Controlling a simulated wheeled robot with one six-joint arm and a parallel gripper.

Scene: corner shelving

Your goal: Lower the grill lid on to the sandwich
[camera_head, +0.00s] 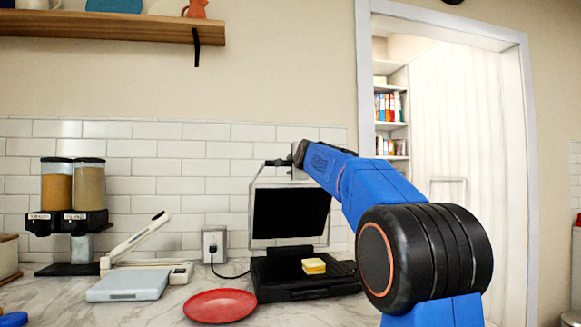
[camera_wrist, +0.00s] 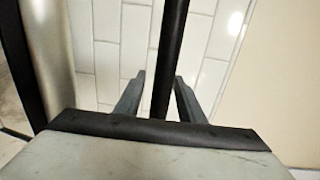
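The black grill (camera_head: 290,288) stands on the counter with its lid (camera_head: 290,212) raised upright. A sandwich (camera_head: 313,266) with yellow filling lies on the lower plate. A metal handle frame rises around the lid, with a dark bar (camera_head: 277,162) at its top. My gripper (camera_head: 283,162) is at that top bar; its fingers are too small to make out in the head view. In the wrist view, the two grey fingers (camera_wrist: 160,85) stand apart on either side of a dark bar (camera_wrist: 171,45), probably the handle. A gap shows left of the bar; contact on the right is unclear.
A red plate (camera_head: 220,305) lies in front of the grill at left. A grey and white appliance (camera_head: 128,285) with a raised arm and a twin dispenser (camera_head: 73,190) stand further left. A wall outlet (camera_head: 214,243) with a black cord is behind. A doorway opens at right.

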